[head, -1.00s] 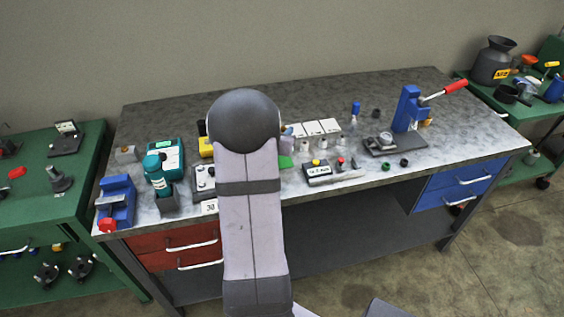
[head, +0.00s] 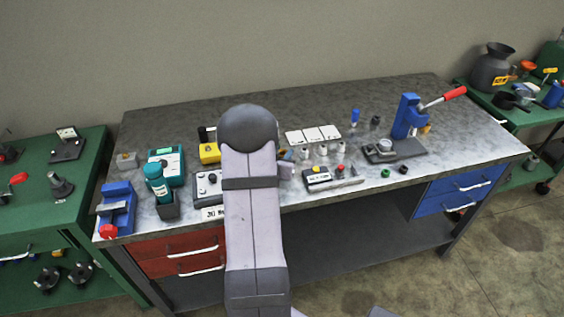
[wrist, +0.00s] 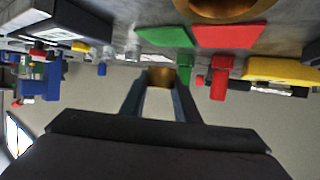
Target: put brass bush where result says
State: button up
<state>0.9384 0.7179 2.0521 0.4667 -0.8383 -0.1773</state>
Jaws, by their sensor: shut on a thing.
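In the wrist view my gripper (wrist: 160,88) is shut on a small brass bush (wrist: 160,75), held between the fingertips. A green pad (wrist: 165,37) and a red pad (wrist: 230,36) lie side by side beyond it. A large brass-coloured round thing (wrist: 215,8) is cut off by the top edge; I cannot tell what it is. In the head view my arm hides the gripper, bush and pads. A small box with a display (head: 318,176) stands right of my arm; its text is too small to read.
A blue press (head: 406,115) with a red-tipped lever is further right. A yellow block (head: 209,153), a teal device (head: 166,165) and a blue vice (head: 117,208) stand left. The bench's back strip is clear.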

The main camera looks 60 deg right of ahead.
jog(key=shift+f+p, duration=0.3)
jog(key=shift+f, duration=1.55)
jog(key=shift+f, duration=0.15)
jog(key=o, duration=1.2)
jog(key=shift+r, duration=0.25)
jog(key=shift+a, duration=0.3)
jog(key=b+v, duration=0.2)
jog(key=v, duration=0.9)
jog(key=shift+s+a+r, duration=0.1)
jog(key=shift+a+r, duration=0.05)
jog(key=shift+r, duration=0.05)
